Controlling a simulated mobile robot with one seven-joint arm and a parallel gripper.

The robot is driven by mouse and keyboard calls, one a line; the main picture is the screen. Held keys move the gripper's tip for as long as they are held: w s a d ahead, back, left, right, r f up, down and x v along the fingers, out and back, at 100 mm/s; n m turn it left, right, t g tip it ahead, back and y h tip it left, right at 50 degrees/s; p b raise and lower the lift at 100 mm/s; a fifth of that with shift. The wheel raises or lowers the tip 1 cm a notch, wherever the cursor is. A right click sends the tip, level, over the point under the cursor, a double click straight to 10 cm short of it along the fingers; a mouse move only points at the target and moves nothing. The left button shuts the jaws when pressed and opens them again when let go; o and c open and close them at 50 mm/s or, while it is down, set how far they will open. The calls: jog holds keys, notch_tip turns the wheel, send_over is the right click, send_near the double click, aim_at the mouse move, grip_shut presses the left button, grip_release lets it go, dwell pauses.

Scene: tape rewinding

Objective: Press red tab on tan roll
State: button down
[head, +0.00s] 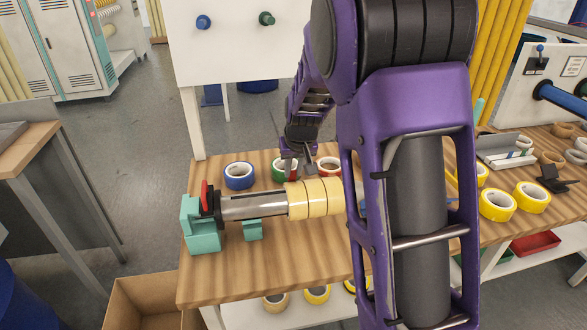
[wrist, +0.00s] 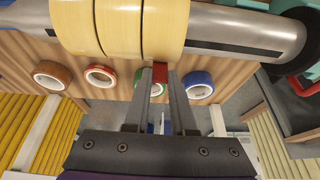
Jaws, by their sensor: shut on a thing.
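Several tan rolls (head: 315,198) sit side by side on a metal spindle (head: 252,206), and fill the top of the wrist view (wrist: 118,28). My gripper (head: 297,172) is on the far side of them. In the wrist view my gripper's fingers (wrist: 160,80) are closed around a small red tab (wrist: 160,73). The red tab is at the edge of the right-hand tan roll (wrist: 163,30), seemingly touching it. Whether it is pressed flat is hidden. In the head view I cannot make out the tab clearly.
Blue (head: 239,176), green (head: 284,170) and red (head: 329,166) tape rolls stand on the wooden table behind the spindle. A teal holder with a red lever (head: 206,196) bears the spindle's left end. Yellow rolls (head: 497,205) lie at right. A cardboard box (head: 148,300) stands below.

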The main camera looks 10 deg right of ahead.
jog(key=shift+s+f, duration=0.1)
jog(key=shift+s, duration=0.05)
jog(key=c, duration=0.7)
grip_release()
jog(key=shift+s+r, duration=0.1)
jog(key=shift+r, duration=0.45)
jog(key=p+v, duration=0.1)
jog(key=v, duration=1.5)
jog(key=shift+s+r, duration=0.15)
